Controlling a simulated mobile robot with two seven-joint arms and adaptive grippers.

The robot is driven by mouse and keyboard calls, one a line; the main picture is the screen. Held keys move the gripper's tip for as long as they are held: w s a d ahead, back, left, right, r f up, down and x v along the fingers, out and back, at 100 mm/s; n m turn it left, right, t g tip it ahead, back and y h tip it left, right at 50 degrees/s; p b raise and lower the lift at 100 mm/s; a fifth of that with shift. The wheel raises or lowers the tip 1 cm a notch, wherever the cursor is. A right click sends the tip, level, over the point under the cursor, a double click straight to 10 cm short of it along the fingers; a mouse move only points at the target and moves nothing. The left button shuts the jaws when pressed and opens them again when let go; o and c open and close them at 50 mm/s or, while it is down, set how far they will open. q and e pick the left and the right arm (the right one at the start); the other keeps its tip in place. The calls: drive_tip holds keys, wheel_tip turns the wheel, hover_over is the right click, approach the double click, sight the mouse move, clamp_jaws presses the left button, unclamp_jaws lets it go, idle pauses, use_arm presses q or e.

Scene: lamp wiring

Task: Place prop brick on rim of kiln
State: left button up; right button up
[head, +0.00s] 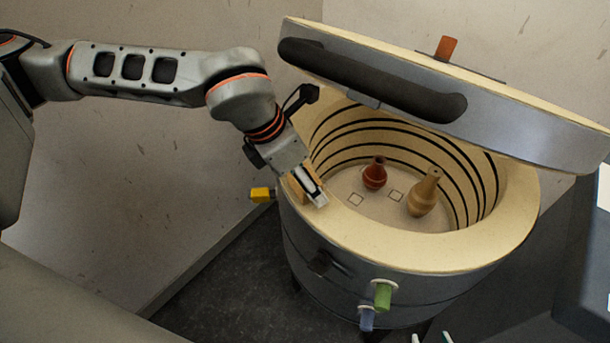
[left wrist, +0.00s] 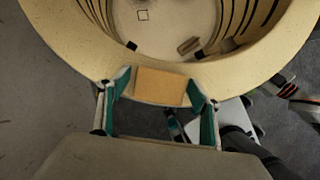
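The prop brick, a plain tan block, shows in the left wrist view (left wrist: 160,86) over the pale rim of the kiln. In the head view it is mostly hidden by my left gripper (head: 315,197) at the rim's left side. My left gripper's teal-padded fingers (left wrist: 160,80) stand on either side of the brick, with narrow gaps showing; the gripper looks open. The kiln rim (head: 400,252) is a broad cream ring. My right gripper (head: 431,338) shows only its two spread fingertips at the bottom edge, empty.
The kiln lid (head: 500,115) is raised behind the opening. A red vase (head: 375,173) and a tan vase (head: 424,193) stand inside. Yellow (head: 261,195), green (head: 383,294) and blue (head: 367,318) plugs stick out of the kiln's side. The front rim is clear.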

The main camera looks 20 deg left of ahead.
use_arm(q)
drive_tip(key=shift+r, duration=0.15)
use_arm(e)
drive_tip(key=shift+w+r, duration=0.1)
drive_tip(key=shift+r, duration=0.05)
use_arm(q)
drive_tip(key=shift+r, duration=0.25)
drive_tip(key=s+a+p, duration=0.4)
drive_tip(key=s+a, duration=0.4)
drive_tip(key=s, duration=0.1)
drive_tip(key=shift+a+r, duration=0.2)
drive_tip(key=shift+r, duration=0.1)
use_arm(e)
drive_tip(key=shift+a+r, duration=0.2)
drive_tip(key=shift+r, duration=0.55)
drive_tip(key=shift+a+r, duration=0.2)
drive_tip(key=shift+r, duration=0.5)
use_arm(q)
drive_tip(key=shift+s, duration=0.15)
